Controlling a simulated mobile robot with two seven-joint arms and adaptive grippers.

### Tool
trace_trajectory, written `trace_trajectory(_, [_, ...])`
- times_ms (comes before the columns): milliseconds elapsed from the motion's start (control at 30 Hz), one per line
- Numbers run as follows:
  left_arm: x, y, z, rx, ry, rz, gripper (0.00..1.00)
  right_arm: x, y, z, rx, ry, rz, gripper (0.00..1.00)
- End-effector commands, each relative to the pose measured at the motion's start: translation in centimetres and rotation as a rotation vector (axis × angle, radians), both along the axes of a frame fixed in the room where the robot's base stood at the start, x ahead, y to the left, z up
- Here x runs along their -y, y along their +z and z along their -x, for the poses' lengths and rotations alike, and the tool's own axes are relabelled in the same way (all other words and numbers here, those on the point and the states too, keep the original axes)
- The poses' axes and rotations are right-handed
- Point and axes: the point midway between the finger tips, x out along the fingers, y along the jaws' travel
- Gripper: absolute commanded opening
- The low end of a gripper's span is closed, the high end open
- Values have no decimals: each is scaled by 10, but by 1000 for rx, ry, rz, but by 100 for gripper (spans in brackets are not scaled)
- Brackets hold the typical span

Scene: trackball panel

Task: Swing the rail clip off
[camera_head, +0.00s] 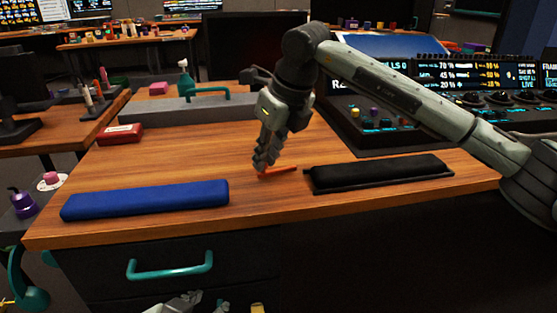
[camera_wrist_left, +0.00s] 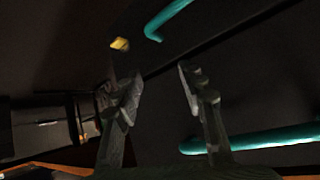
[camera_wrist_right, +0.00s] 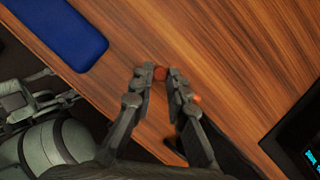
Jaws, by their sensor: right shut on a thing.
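My right gripper (camera_head: 264,164) reaches down to the wooden desk between the blue and black pads. It is shut on a slim orange piece (camera_head: 280,172) at the desk top. I cannot tell whether the orange piece is the rail clip. A teal clip-like part (camera_head: 205,91) sits on a grey rail (camera_head: 165,112) at the back of the desk. My left gripper (camera_wrist_left: 160,80) is open and empty in front of the dark drawers, partly cut off in the head view.
A blue pad (camera_head: 145,199) lies left and a black pad (camera_head: 380,173) right on the desk (camera_head: 240,215). A red box (camera_head: 119,134) is at the left edge. Consoles (camera_head: 385,115) fill the back right. A teal drawer handle (camera_head: 170,266) juts out in front.

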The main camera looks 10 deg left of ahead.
Motion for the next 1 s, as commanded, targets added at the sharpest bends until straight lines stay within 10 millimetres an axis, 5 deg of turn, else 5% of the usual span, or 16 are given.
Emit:
trace_trajectory(400, [1, 1, -1, 5, -1, 2, 40, -2, 0, -1, 2, -3, -1, 0])
trace_trajectory(433, [1, 1, -1, 5, -1, 2, 40, -2, 0, -1, 2, -3, -1, 17])
trace_trajectory(600, [1, 0, -1, 5, -1, 2, 40, -2, 0, -1, 2, -3, -1, 37])
trace_trajectory(1000, [1, 1, 0, 3, -2, 0, 40, 1, 9, 1, 3, -3, -2, 37])
